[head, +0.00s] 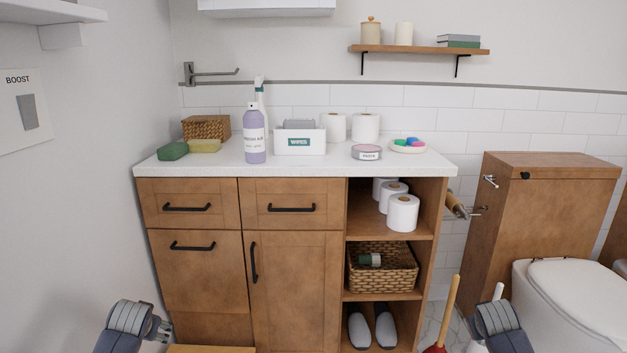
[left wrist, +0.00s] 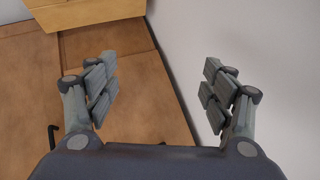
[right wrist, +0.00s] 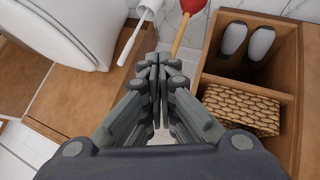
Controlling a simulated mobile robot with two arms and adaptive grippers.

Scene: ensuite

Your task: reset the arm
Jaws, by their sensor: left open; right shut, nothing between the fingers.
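My left gripper (head: 160,328) is low at the left of the head view, in front of the wooden cabinet (head: 200,270). In the left wrist view, its fingers (left wrist: 160,88) are spread wide with nothing between them. Wooden panels and a white wall show beyond them. My right arm shows at the bottom right of the head view, in front of the toilet area. In the right wrist view, my right gripper (right wrist: 158,65) has its fingers pressed together and holds nothing. The plunger (right wrist: 187,20) and a white-handled brush (right wrist: 138,30) are beyond its fingertips.
The white countertop (head: 330,165) carries a lavender bottle (head: 255,138), a wipes box (head: 300,141), toilet rolls and a soap dish. Open shelves hold toilet rolls, a wicker basket (head: 400,275) and slippers (head: 358,328). A toilet (head: 575,300) stands right. A wall closes the left side.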

